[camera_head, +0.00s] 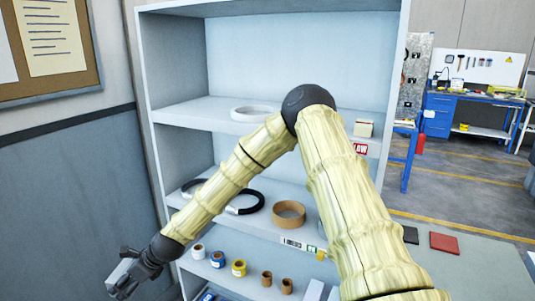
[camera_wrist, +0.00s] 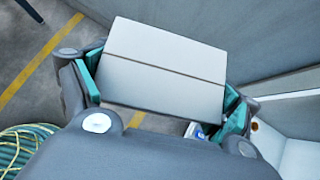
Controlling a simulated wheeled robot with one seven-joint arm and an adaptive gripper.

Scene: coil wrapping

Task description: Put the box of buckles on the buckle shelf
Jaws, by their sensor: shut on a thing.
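A plain light grey box (camera_wrist: 165,62) with a seam across its top is held between the teal pads of my gripper (camera_wrist: 163,88) in the wrist view. The pads press on its two ends. In the head view my gripper (camera_head: 124,277) is at the lower left, left of and outside the shelf unit (camera_head: 158,165), with part of the grey box (camera_head: 121,271) showing. No marking on the box can be read. Which level is the buckle shelf cannot be told. My arm hides part of the shelves.
The upper level holds a white ring (camera_head: 250,114) and a small cream box (camera_head: 363,127). The middle level holds black coils (camera_head: 246,205) and a brown ring (camera_head: 289,213). Several tape rolls (camera_head: 239,268) stand below. In the wrist view a green-yellow coil (camera_wrist: 22,148) lies at left.

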